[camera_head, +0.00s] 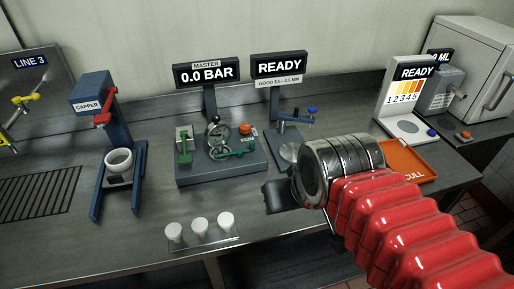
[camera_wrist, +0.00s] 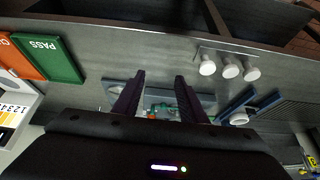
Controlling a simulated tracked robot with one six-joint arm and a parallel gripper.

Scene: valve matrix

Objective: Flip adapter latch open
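The MASTER test fixture (camera_head: 218,175) stands mid-bench under the 0.0 BAR display. It has a round clear-faced gauge-like part (camera_head: 217,140), a green upright block (camera_head: 184,146) at left, a green horizontal lever (camera_head: 237,152) and an orange knob (camera_head: 246,129). I cannot tell for certain which green part is the adapter latch, or whether it is open. In the head view my gripper (camera_head: 279,196) is a dark shape in front of and right of the fixture, apart from it. In the wrist view my gripper (camera_wrist: 159,80) has its fingers apart and empty, with green fixture parts (camera_wrist: 186,104) partly visible between and beside them.
Three white caps (camera_head: 199,225) sit on a clear holder at the front edge. The CAPPER press (camera_head: 100,130) stands left. A READY gauge stand (camera_head: 290,128) is close right of the fixture. An orange CULL tray (camera_head: 408,160) lies right; a green PASS tray (camera_wrist: 50,60) shows in the wrist view.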

